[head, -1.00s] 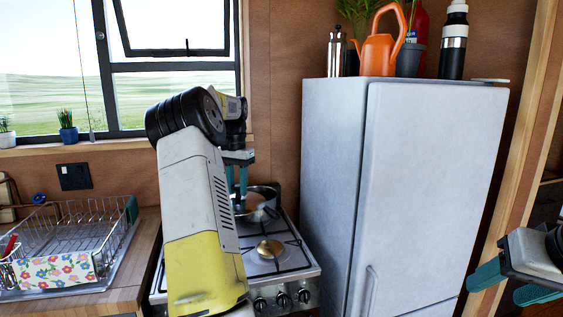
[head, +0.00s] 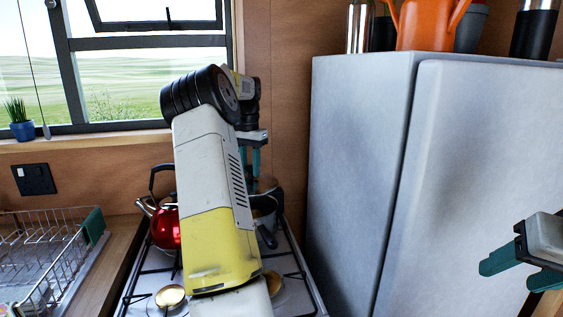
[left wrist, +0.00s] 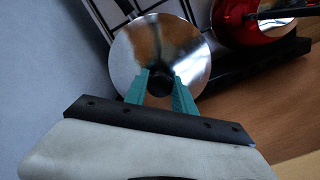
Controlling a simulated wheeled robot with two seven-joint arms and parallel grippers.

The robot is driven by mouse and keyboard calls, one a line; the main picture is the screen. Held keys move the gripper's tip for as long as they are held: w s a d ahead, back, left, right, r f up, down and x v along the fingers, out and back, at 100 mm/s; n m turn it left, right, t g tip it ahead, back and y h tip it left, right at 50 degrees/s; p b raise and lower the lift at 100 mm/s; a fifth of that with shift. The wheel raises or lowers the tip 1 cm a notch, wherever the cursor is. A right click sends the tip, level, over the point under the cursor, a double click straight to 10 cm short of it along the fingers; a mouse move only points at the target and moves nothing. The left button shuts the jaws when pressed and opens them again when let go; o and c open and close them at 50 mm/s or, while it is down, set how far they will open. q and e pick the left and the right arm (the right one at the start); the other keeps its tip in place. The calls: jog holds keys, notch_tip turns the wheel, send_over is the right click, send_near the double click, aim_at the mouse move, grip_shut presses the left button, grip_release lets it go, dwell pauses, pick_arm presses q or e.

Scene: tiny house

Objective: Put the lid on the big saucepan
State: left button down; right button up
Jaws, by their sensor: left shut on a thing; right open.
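My left gripper (head: 256,162) is shut on the dark knob of a round shiny metal lid (left wrist: 188,48); its fingers also show in the left wrist view (left wrist: 160,86). Both are over the stove. In the head view, the big saucepan (head: 265,206) shows only in part behind my left arm, with a dark handle pointing towards me. The lid hides what is under it in the wrist view, so I cannot tell whether it touches the pan. My right gripper (head: 516,270) is open and empty at the right, in front of the fridge.
A red kettle (head: 165,226) stands on the stove (head: 298,264), left of the saucepan. A tall grey fridge (head: 352,150) borders the stove on the right. A wire dish rack (head: 50,255) is on the wooden counter at the left. The near burners are bare.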

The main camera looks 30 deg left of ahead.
aim_at(251, 177)
pick_arm(q)
jog(key=shift+w+f, duration=0.1)
jog(key=shift+f, duration=3.2)
jog(key=shift+f, duration=0.5)
jog(key=shift+c, duration=2.4)
grip_release()
jog(key=shift+r, duration=3.5)
